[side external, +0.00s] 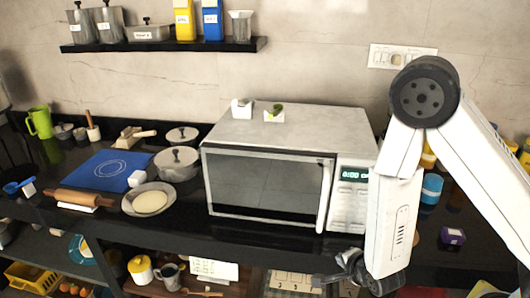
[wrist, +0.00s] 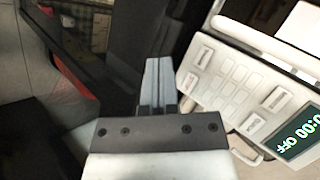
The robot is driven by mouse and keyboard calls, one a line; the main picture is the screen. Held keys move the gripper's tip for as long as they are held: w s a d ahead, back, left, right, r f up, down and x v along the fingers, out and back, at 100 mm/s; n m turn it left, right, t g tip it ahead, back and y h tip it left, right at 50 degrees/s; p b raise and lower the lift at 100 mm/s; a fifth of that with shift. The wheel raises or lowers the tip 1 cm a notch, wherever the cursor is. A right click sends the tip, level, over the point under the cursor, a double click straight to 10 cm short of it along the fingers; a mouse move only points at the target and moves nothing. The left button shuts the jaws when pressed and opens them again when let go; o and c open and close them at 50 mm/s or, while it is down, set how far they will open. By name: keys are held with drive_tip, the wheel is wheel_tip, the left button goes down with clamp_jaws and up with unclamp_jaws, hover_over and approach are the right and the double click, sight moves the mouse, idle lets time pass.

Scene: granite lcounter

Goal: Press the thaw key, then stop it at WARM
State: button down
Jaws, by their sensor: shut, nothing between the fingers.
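The white microwave (side external: 270,170) stands on the dark counter with its door closed. Its control panel (side external: 348,200) is at the right of the door, with a lit green display (side external: 355,173). In the wrist view the display (wrist: 300,135) reads 0:00 OFF, rotated. The keypad (wrist: 228,84) shows a block of small pale keys and several larger raised keys; their labels are too small to read, so I cannot tell which is thaw. My gripper (wrist: 158,68) is shut and empty, apart from the keys. In the side view it (side external: 338,277) is low, below the panel, in front of the counter edge.
The door handle (side external: 325,195) stands out beside the panel. A shelf with several items is below the counter.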

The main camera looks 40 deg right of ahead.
drive_tip(key=shift+w+d, duration=3.05)
drive_tip(key=shift+w+d, duration=0.55)
drive_tip(key=shift+d, duration=0.05)
idle(1.5)
drive_tip(key=shift+s+a, duration=0.1)
drive_tip(key=shift+a, duration=0.05)
drive_tip(key=shift+s+a, duration=0.45)
drive_tip(key=shift+s+a, duration=0.1)
idle(0.4)
drive_tip(key=shift+s+a, duration=1.65)
drive_tip(key=shift+s, duration=0.05)
